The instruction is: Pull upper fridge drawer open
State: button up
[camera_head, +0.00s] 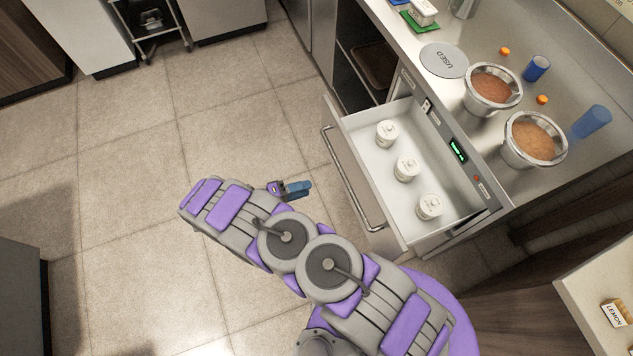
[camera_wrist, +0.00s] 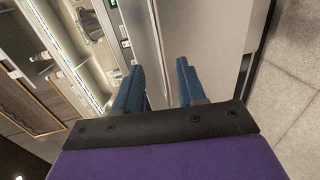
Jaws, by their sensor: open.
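The upper fridge drawer (camera_head: 358,178) stands pulled out from the counter unit in the head view, with its white inside showing. A metal bar handle (camera_head: 347,180) runs along its front. Several white lidded tubs (camera_head: 406,168) stand in a row in the drawer. My gripper (camera_head: 298,188) is to the left of the drawer front, apart from the handle in the picture. In the wrist view my gripper (camera_wrist: 158,82) shows two blue fingers spread with a gap and nothing between them. Pale metal surfaces lie beyond the fingers.
The steel counter above holds a pot of red-brown sauce (camera_head: 492,88), a pot of orange-brown sauce (camera_head: 534,138), blue cups (camera_head: 536,68) and a round grey "USED" disc (camera_head: 444,61). A lemon carton (camera_head: 614,313) is at lower right. Tiled floor (camera_head: 130,140) at left is clear.

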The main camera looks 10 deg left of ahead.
jog(key=shift+v, duration=1.1)
